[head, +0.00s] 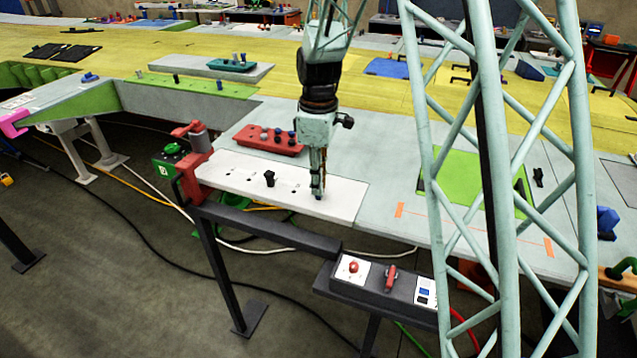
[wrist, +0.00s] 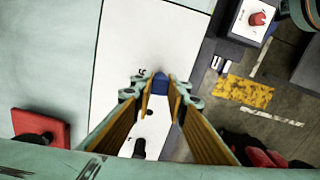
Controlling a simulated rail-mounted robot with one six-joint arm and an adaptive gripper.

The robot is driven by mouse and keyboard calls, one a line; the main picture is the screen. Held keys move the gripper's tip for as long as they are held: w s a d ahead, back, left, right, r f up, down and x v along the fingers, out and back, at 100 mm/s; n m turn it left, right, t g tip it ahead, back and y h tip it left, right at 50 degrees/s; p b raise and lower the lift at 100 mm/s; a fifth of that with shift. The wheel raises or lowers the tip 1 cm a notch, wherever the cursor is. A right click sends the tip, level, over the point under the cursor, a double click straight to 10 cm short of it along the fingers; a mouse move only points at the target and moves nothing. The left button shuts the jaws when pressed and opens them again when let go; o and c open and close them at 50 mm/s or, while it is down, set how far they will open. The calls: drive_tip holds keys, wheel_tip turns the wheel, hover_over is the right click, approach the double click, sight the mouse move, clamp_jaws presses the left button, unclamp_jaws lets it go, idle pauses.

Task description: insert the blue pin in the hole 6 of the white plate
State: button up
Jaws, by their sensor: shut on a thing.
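The white plate (head: 225,174) lies along the front edge of the table and has a row of small holes. A black pin (head: 269,179) stands upright in it left of my gripper. My gripper (head: 318,188) points down over the right part of the plate, shut on the blue pin (wrist: 160,77). In the wrist view the pin's blue end shows between the fingertips of my gripper (wrist: 161,88), over the white plate (wrist: 130,40). The black pin (wrist: 139,147) shows below it there. The pin's lower end and the hole under it are hidden; I cannot tell whether they touch.
A red tray (head: 255,144) with several pins stands behind the plate. A red clamp (head: 196,150) stands at the plate's left end. A lattice column rises at the right. A dark control box (head: 345,290) sits below the table's front edge.

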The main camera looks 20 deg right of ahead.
drive_tip(key=shift+f, duration=0.35)
drive_tip(key=o, duration=1)
drive_tip(key=shift+c, duration=0.2)
drive_tip(key=shift+r, duration=0.2)
wheel_tip(320, 180, up, 12)
drive_tip(key=shift+f, duration=0.15)
idle(0.7)
wheel_tip(320, 180, up, 7)
drive_tip(key=p, duration=0.4)
